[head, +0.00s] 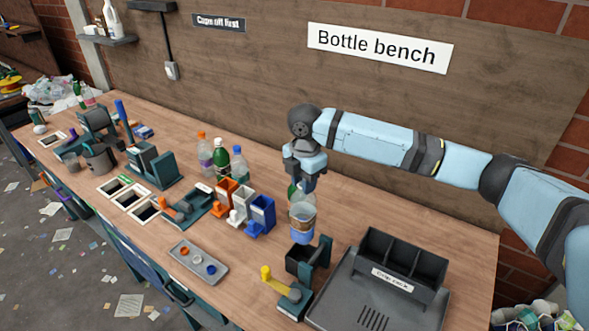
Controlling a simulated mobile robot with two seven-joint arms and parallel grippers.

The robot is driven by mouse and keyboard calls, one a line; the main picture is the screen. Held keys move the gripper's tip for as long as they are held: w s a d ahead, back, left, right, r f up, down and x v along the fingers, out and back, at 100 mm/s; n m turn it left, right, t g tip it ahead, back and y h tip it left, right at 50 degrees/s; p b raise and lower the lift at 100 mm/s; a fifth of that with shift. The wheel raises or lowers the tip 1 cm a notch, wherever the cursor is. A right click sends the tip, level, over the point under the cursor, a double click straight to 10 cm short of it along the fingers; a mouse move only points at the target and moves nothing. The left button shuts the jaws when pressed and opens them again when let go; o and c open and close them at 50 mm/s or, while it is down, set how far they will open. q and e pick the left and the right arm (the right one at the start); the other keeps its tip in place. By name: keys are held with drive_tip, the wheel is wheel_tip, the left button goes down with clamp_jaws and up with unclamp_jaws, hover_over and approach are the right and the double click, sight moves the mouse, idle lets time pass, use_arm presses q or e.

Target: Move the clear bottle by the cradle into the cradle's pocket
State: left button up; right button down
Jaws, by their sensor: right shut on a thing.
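My right gripper (304,183) points down and is shut on the neck of a clear bottle (302,224) with a pale label and a blue lower part. The bottle hangs close to upright. Its bottom shows just above or behind the dark cradle (298,262); I cannot tell whether it touches it or is inside the pocket. The cradle has a teal upright at its right and a yellow-handled lever (273,279) in front. A green bottle (291,193) is partly hidden behind the clear one. My left gripper is not in view.
A black divided bin (404,262) on a grey tray (345,312) stands right of the cradle. Orange, white and blue holders (262,212) stand to the left, with several bottles (221,160) behind. A small grey tray (188,255) holds caps. Bare bench lies between.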

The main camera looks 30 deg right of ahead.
sight(304, 218)
drive_tip(key=shift+s+f, duration=0.25)
drive_tip(key=shift+f, duration=0.05)
wheel_tip(304, 218, down, 7)
drive_tip(key=shift+s+r, duration=0.1)
wheel_tip(304, 218, down, 4)
drive_tip(key=b, duration=0.3)
drive_tip(key=shift+r+b, duration=0.2)
drive_tip(key=shift+b, duration=0.1)
drive_tip(key=shift+f+b, duration=0.6)
drive_tip(key=shift+b, duration=0.1)
drive_tip(key=shift+f+b, duration=0.25)
drive_tip(key=shift+b, duration=0.05)
use_arm(q)
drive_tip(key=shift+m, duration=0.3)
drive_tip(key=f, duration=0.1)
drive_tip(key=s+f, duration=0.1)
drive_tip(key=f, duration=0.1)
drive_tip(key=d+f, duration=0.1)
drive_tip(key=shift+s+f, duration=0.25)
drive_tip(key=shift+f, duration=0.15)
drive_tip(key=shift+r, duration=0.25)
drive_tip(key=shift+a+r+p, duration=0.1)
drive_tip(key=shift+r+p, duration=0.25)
drive_tip(key=shift+p, duration=0.25)
use_arm(e)
drive_tip(key=shift+r, duration=0.1)
